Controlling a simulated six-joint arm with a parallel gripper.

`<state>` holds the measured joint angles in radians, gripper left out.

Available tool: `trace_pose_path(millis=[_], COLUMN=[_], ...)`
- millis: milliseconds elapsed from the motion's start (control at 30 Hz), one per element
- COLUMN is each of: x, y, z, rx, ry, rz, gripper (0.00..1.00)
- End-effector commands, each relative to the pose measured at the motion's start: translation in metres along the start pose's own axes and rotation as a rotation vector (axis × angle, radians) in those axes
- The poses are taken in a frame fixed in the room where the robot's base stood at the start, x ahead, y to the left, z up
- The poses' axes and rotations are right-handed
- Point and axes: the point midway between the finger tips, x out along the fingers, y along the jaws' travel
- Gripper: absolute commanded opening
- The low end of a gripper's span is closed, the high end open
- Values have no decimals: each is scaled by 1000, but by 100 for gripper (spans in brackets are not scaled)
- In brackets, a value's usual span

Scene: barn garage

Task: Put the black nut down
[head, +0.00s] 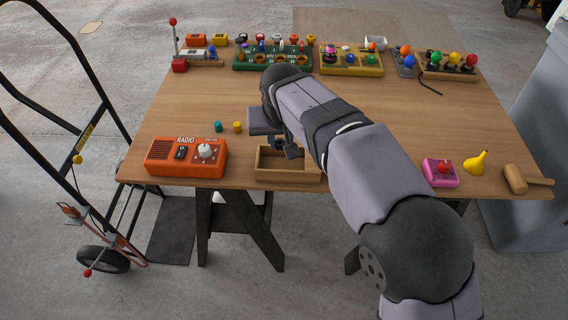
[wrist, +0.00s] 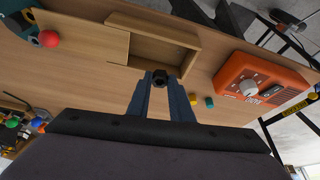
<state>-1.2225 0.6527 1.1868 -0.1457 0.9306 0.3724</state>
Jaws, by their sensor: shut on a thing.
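My gripper (wrist: 160,88) is shut on the black nut (wrist: 159,77), which sits between the fingertips in the wrist view. In the head view my gripper (head: 285,148) is above the work table, by the back edge of an open wooden box (head: 288,177). The nut cannot be made out in the head view. The box also shows in the wrist view (wrist: 165,28), just beyond the fingertips, and its open compartment looks empty. A flat wooden panel (wrist: 85,40) adjoins it on the left there.
An orange radio (head: 160,160) stands left of the box. Small teal (head: 218,127) and yellow (head: 237,127) pieces lie behind it. A green rack (head: 240,66) and a yellow rack (head: 352,71) stand at the back. The middle left of the table (head: 190,100) is clear.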

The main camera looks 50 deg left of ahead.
Motion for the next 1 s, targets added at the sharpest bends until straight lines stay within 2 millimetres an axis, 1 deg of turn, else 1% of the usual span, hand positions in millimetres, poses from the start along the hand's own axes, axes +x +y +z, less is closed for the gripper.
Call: trace_pose_path(millis=[33, 100, 300, 567, 800, 900, 1000], x=[9, 19, 40, 47, 71, 77, 79], y=[0, 0, 0, 0, 0, 0, 0], z=[5, 9, 17, 20, 30, 33, 33], rx=[-1, -1, -2, -1, -1, -1, -1], ry=[-5, -5, -2, -1, -2, -1, 0], rz=[2, 2, 1, 0, 0, 0, 0], gripper=[0, 0, 0, 0, 0, 0, 0])
